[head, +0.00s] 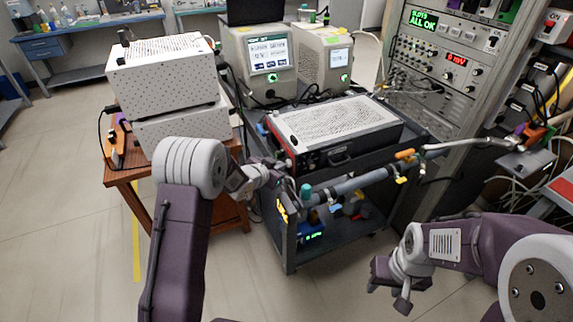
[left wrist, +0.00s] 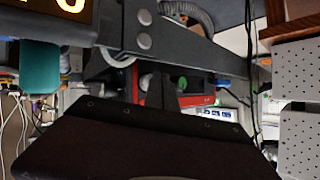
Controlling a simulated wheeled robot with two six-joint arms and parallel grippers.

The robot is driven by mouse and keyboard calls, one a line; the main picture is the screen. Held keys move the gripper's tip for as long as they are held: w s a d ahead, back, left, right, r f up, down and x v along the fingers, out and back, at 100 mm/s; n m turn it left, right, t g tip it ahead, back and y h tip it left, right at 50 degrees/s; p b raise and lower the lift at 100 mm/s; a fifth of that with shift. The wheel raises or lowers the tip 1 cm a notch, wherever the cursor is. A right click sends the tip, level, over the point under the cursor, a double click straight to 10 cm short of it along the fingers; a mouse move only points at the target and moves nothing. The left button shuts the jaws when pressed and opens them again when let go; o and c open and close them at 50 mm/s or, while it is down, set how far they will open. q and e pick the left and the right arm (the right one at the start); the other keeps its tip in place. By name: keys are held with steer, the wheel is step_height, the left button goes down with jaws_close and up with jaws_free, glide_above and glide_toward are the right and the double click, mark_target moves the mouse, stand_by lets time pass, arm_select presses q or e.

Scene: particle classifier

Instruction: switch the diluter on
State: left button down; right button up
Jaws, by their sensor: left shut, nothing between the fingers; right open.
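No label readable here tells me which is the diluter. My left gripper (head: 282,192) is shut and empty, low in front of the black instrument's left front corner. In the left wrist view a dark finger (left wrist: 157,90) stands before a red-edged panel (left wrist: 143,85) with a round green part (left wrist: 182,83); contact cannot be told. My right gripper (head: 390,298) is open and empty, right of the cart.
A teal-capped bar (head: 350,186) with hoses crosses the cart's front, close to my left gripper. White perforated boxes (head: 165,75) stand on a wooden table at left. An instrument rack (head: 440,75) stands at right. The floor in front is clear.

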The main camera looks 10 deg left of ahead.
arm_select(q)
steer(key=shift+w+d, duration=0.35)
steer(key=shift+d, duration=0.2)
stand_by(0.5)
steer(key=shift+a, duration=0.1)
steer(key=shift+s+a, duration=0.7)
steer(key=shift+a, duration=0.25)
steer(key=shift+a, duration=0.1)
steer(key=s+a, duration=0.1)
steer(key=a, duration=0.1)
steer(key=s+a+p, duration=0.1)
steer(key=a, duration=0.1)
steer(key=shift+s, duration=0.4)
stand_by(0.4)
